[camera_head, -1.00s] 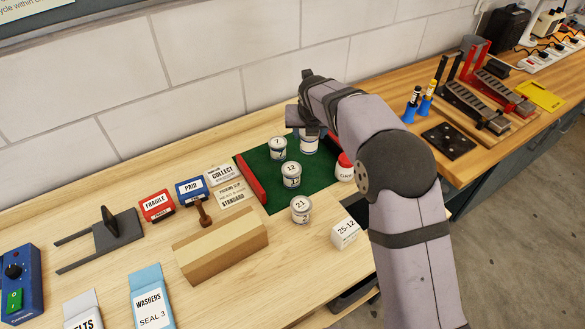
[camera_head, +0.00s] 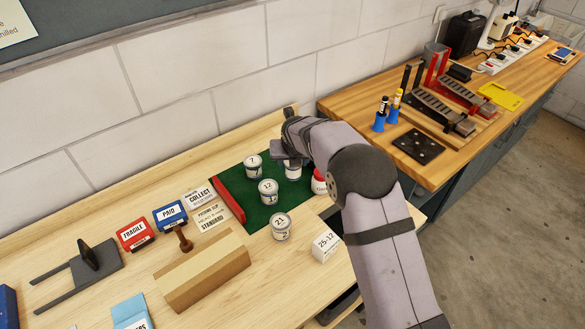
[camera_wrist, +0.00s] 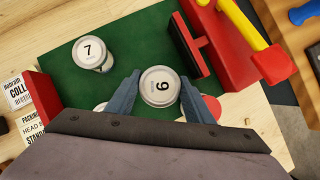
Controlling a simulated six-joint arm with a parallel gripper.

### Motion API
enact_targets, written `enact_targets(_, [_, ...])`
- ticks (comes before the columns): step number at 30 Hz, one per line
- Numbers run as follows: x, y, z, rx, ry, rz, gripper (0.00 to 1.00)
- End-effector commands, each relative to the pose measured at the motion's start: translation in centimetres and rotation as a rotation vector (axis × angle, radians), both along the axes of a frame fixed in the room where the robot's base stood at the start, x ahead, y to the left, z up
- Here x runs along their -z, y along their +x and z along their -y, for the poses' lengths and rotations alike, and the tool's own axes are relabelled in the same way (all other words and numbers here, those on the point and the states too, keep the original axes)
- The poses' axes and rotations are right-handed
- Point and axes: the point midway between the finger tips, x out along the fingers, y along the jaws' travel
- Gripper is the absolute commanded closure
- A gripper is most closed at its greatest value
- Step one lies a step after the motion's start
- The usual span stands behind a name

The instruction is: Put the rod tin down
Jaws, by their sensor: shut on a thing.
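My gripper (camera_wrist: 162,92) is shut on a white tin (camera_wrist: 160,86) whose lid number reads as 9 or 6. I take it as the rod tin; its side label is not readable. In the head view the held tin (camera_head: 293,171) is upright at the back right of the green mat (camera_head: 235,173), partly hidden by my gripper (camera_head: 290,158). I cannot tell whether its base touches the mat. Tin 7 (camera_head: 253,166) stands to its left, and tin 12 (camera_head: 268,191) nearer the front. Tin 21 (camera_head: 281,227) stands near the mat's front edge.
A red bar (camera_head: 229,199) edges the mat's left side. A red-topped white container (camera_head: 319,182) stands close right of the held tin. A box marked 25-12 (camera_head: 326,246) is in front. A red holder with a yellow-handled tool (camera_wrist: 240,50) is at right in the wrist view.

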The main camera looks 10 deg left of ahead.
Motion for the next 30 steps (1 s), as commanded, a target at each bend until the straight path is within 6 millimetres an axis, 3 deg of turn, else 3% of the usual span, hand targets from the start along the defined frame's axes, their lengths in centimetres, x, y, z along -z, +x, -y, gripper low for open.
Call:
enact_targets(5, [0.7, 0.0, 0.0, -0.001, -0.001, -0.001, 0.84])
enact_targets(13, [3.4, 0.0, 0.0, 0.000, 0.000, 0.000, 0.84])
enact_targets(25, [4.0, 0.0, 0.0, 0.000, 0.001, 0.001, 0.84])
enact_targets(26, [4.1, 0.0, 0.0, 0.000, 0.000, 0.000, 0.50])
enact_targets(28, [4.0, 0.0, 0.0, 0.000, 0.000, 0.000, 0.34])
enact_targets(30, [4.0, 0.0, 0.0, 0.000, 0.000, 0.000, 0.34])
